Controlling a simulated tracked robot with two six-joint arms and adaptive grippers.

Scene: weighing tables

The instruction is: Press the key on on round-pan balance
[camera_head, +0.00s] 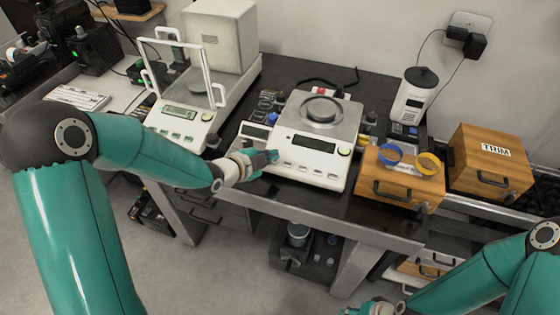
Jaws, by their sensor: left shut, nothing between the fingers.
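The round-pan balance (282,139) is a white unit with a round metal pan (321,110) on top. Its front panel has a dark display (313,143), a row of small keys (318,172) below it and a round green button (345,151) at right. Labels on the keys are too small to read. My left gripper (270,157) is shut and empty at the front left corner of this balance, left of the key row; I cannot tell if it touches. My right gripper (371,308) shows only partly at the bottom edge, well away from the balance, its fingers unclear.
Left stands another balance with a glass draft shield (180,75). Right of the round-pan balance are a wooden drawer box (398,185) with blue and yellow rings, a white grinder-like device (413,95) and a wooden TRIM box (490,162). The dark table's front strip is mostly clear.

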